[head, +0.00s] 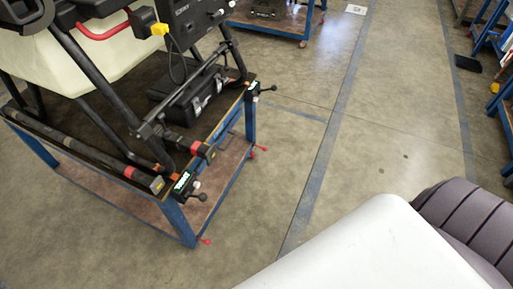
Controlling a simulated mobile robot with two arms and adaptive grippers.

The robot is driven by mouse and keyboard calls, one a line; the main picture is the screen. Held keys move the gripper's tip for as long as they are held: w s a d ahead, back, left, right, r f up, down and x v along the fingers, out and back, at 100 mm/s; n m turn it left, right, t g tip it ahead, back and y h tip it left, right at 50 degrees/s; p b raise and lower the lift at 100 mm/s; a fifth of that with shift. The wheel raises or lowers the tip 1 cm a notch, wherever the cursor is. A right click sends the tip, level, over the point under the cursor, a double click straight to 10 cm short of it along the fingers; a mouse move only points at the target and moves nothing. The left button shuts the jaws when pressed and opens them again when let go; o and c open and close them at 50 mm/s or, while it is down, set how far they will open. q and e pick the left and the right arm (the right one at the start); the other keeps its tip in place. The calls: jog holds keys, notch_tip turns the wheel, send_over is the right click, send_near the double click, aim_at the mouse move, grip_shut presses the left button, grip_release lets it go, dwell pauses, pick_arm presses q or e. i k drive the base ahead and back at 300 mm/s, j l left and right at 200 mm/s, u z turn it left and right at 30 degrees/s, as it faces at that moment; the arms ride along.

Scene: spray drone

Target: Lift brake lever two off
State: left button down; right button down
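A blue-framed cart (178,222) carries a spray drone with a pale tank (110,62) and black tube legs. Small red levers show low at the cart's wheels: one at the near corner (206,241) and one at the far right corner (263,148). Black fittings with small green labels sit on the near top corner (186,184) and the far top corner (256,90). I cannot tell which part is brake lever two; no readable number shows. Neither of my grippers is in view.
A black case (190,98) lies on the cart top under the drone. Another blue cart (272,27) stands at the back, and blue frames (503,105) line the right edge. The concrete floor (390,120) between them is clear. My own white body part fills the bottom right.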

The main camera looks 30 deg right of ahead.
aim_at(265, 149)
jog(key=i+l+u, duration=0.15)
jog(key=l+u, duration=0.95)
jog(key=l, duration=4)
